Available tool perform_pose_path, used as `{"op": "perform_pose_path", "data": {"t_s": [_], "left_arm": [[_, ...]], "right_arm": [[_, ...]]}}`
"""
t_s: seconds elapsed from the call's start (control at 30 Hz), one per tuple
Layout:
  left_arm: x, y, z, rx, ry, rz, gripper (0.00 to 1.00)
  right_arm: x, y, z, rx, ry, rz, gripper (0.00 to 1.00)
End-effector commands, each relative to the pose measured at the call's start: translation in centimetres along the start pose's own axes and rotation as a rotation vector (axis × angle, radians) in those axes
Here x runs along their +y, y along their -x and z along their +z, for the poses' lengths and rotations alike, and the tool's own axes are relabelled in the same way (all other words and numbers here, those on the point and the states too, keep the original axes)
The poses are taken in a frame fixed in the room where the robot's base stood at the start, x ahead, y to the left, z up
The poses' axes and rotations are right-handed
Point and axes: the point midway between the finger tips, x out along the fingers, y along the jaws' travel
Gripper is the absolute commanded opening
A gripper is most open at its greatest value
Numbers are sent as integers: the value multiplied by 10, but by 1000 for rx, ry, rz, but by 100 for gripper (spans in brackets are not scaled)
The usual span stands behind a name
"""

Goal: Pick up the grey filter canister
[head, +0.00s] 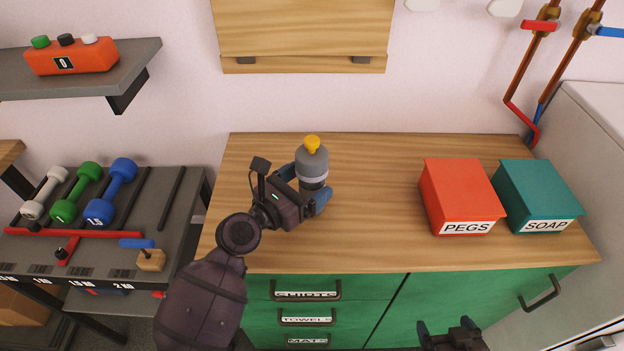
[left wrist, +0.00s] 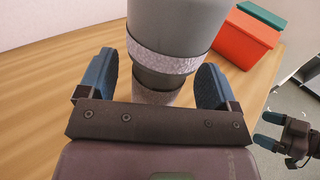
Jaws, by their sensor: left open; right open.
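The grey filter canister (head: 312,162) stands upright on the wooden counter in the head view, with a yellow knob on top and a pale band around it. My left gripper (head: 306,190) is at the canister with its blue fingers open on either side of it. In the left wrist view the canister (left wrist: 175,30) stands between the two fingers (left wrist: 165,85), with gaps visible on both sides. Its lower part is partly hidden by the gripper. My right gripper (head: 448,330) is open and empty in front of the cabinet, low in the head view.
A red PEGS box (head: 458,190) and a teal SOAP box (head: 540,190) stand on the right of the wooden counter (head: 380,235). A rack with dumbbells (head: 110,192) is at the left. The counter between canister and boxes is clear.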

Motion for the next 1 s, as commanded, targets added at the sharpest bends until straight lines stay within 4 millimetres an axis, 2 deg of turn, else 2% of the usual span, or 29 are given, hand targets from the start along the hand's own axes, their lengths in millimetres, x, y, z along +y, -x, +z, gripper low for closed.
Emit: {"op": "perform_pose_path", "data": {"t_s": [0.13,0.4,0.47,0.8,0.83,1.0], "left_arm": [[0,-14,0,0,0,0,84],[0,-16,0,0,0,0,84],[0,-16,0,0,0,0,77],[0,-16,1,0,0,0,25],[0,-16,1,-1,0,0,21],[0,-16,2,-2,-1,0,21]], "right_arm": [[0,-2,-5,11,3,-1,90],[1,-1,-8,16,6,-1,90],[2,0,-7,14,6,0,90],[2,3,4,-8,4,2,90],[2,3,5,-10,4,2,90],[2,3,5,-10,4,2,90]]}}
